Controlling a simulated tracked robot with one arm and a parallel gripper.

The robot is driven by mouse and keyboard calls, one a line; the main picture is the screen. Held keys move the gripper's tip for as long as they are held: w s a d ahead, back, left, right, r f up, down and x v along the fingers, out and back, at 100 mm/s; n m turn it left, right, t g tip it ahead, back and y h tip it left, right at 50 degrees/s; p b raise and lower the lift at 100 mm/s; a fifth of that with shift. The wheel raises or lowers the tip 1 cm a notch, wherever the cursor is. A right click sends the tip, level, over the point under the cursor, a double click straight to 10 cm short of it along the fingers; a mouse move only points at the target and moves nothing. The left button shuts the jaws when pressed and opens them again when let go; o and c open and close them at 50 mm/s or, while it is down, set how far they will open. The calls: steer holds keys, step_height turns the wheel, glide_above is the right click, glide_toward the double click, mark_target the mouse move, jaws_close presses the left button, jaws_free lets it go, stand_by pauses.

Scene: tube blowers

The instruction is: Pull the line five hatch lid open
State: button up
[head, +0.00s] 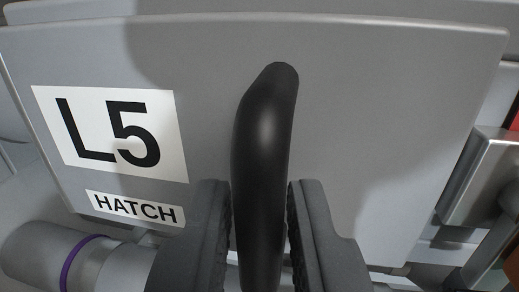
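The line five hatch lid (380,130) is a flat grey panel that fills most of the head view. It bears a white "L5" label (85,150) and a smaller "HATCH" label (120,215) on its left side. A thick, curved black handle (263,140) stands out from its middle. My gripper (260,225) has one dark finger on each side of the handle, and the fingertips look pressed against it. The lower end of the handle runs out of the picture.
A grey pipe with a purple ring (75,260) lies below the lid at the lower left. A metal block (482,180) is close to the lid's right edge, with a rounded grey part below it.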

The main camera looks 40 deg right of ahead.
steer(key=shift+w+d, duration=0.3)
steer(key=shift+w, duration=0.05)
jaws_close()
steer(key=shift+a, duration=0.15)
